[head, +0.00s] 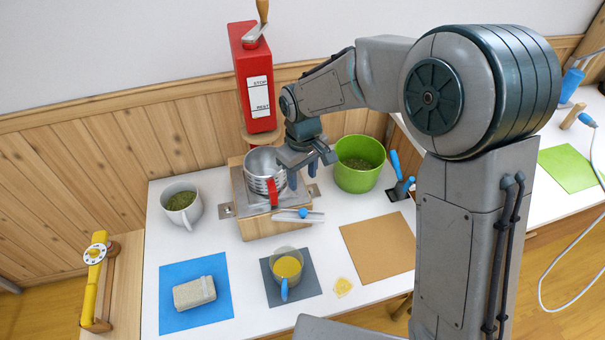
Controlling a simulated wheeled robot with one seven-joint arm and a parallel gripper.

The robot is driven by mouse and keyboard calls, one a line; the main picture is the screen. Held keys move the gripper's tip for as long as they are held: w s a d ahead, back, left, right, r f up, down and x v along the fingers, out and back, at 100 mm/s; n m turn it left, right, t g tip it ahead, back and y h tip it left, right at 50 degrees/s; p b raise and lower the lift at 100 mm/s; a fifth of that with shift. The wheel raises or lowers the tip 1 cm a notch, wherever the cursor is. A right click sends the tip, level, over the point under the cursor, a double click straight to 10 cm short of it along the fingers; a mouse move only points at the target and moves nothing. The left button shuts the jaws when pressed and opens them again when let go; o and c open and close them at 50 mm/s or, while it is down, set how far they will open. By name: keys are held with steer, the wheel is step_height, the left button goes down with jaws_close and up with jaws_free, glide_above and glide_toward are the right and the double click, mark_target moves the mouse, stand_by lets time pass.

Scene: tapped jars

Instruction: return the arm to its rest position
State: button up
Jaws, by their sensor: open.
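My arm reaches from the right over the white table, bent at the elbow. My gripper (303,176) points down at the right side of a metal jar (262,168) with a red handle. The jar stands on a wood and metal stand below a red box with a crank (255,85). The fingers are apart, blue at the tips, and I see nothing between them. Whether a finger touches the jar I cannot tell.
A green pot (358,178) stands close right of my gripper. A white mug (182,207), a grey block (194,293) on a blue mat, a cup of yellow liquid (287,268) and a bare brown mat (378,245) are on the table (240,310). A wall stands behind.

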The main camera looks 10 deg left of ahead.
stand_by(0.3)
steer(key=s+d+r+m+t+p, duration=0.1)
steer(key=s+d+r+m, duration=0.15)
steer(key=d+r, duration=0.4)
steer(key=s+d+r+m+p, duration=0.1)
steer(key=d+r+m, duration=0.25)
steer(key=d, duration=0.65)
steer(key=s+d+r+m+t+p, duration=0.1)
steer(key=s+d+r+m, duration=0.2)
steer(key=s+d, duration=0.8)
steer(key=shift+s+d+r+m+t, duration=0.15)
steer(key=shift+d+r+m+t, duration=0.2)
steer(key=shift+m, duration=0.75)
steer(key=shift+a, duration=0.1)
